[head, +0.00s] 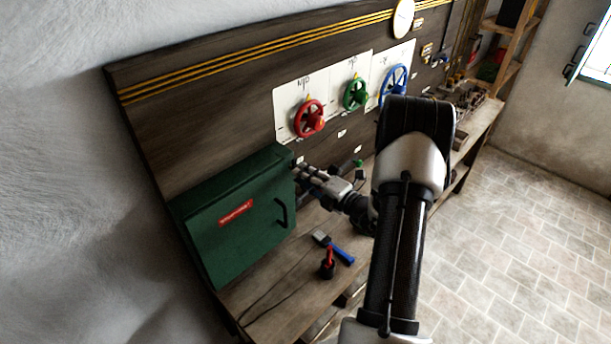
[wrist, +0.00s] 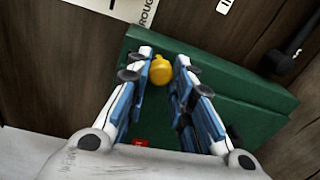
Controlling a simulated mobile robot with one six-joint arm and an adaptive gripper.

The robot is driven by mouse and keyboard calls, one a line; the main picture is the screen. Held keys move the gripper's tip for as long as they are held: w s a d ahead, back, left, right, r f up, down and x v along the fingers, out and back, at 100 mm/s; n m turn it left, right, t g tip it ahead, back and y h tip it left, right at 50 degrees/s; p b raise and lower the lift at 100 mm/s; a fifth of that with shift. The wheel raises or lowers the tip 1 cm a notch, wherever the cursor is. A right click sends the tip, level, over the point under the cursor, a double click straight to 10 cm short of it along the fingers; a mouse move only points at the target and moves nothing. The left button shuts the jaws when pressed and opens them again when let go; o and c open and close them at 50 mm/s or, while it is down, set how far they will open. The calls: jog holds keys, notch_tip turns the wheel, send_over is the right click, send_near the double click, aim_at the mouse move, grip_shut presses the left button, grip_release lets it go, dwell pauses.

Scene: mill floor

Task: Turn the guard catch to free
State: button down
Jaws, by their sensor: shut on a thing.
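The green metal guard box (head: 245,225) stands on the bench at the left, with a red label on its front and a dark handle. In the wrist view its green surface (wrist: 235,95) lies behind my fingers. A rounded yellow knob (wrist: 161,72), which looks like the guard catch, shows between my fingertips against the green. My gripper (head: 303,172) is at the right end of the box, and in the wrist view its fingers (wrist: 163,60) are shut on the yellow knob. The knob is hidden in the head view. Which way the catch is turned I cannot tell.
Red (head: 309,118), green (head: 355,93) and blue (head: 394,85) handwheels are on the back panel. A blue-handled brush (head: 340,252) and a red-and-black object (head: 328,264) lie on the bench in front of the box. The tiled floor (head: 510,230) at the right is clear.

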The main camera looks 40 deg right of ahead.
jog(key=c, duration=1.4)
grip_release()
jog(key=shift+o, duration=0.2)
jog(key=shift+s, duration=0.1)
jog(key=s+d, duration=0.1)
jog(key=s, duration=1)
jog(key=shift+s+r, duration=0.4)
jog(key=shift+r, duration=0.05)
